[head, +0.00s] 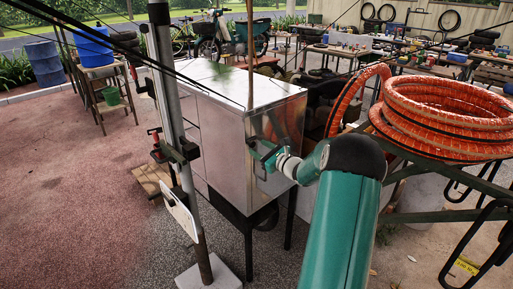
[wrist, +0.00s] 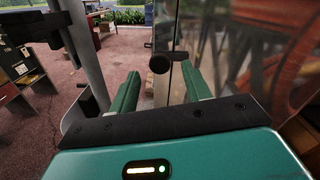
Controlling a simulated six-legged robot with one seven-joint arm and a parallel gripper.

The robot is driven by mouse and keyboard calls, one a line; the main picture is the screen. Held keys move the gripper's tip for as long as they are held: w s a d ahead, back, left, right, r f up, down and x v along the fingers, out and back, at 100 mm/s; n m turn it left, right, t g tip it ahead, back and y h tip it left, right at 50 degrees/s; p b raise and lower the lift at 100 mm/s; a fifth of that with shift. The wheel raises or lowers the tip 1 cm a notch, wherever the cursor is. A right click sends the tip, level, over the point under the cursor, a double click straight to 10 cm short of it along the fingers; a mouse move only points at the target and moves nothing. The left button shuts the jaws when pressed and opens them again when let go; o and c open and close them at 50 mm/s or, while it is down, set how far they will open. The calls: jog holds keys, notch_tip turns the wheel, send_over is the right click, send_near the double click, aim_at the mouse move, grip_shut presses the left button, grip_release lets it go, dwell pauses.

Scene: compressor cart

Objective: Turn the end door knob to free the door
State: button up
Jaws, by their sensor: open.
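A silvery metal cabinet (head: 212,120) stands on dark legs in the middle of the head view. Its shiny end door (head: 282,122) faces my arm, and it fills the right of the wrist view (wrist: 225,40). A dark round knob (wrist: 160,63) shows in the wrist view near the door's vertical edge. My gripper (head: 264,157) is close to the cabinet's end in the head view. In the wrist view its two green fingers (wrist: 162,76) are apart, with the knob in line with the gap, just beyond the tips. Contact cannot be told. The knob is hidden in the head view.
A grey post (head: 170,110) with clamps stands left of the cabinet. An orange hose coil (head: 440,115) lies on a green frame at right. Blue barrels (head: 92,45) and a wooden stand are at the back left. Cluttered benches line the back; the reddish ground at left is clear.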

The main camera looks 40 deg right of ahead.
aim_at(253, 142)
jog(key=shift+w, duration=1.2)
jog(key=shift+c, duration=0.2)
jog(key=c, duration=1)
jog(key=shift+o, duration=0.3)
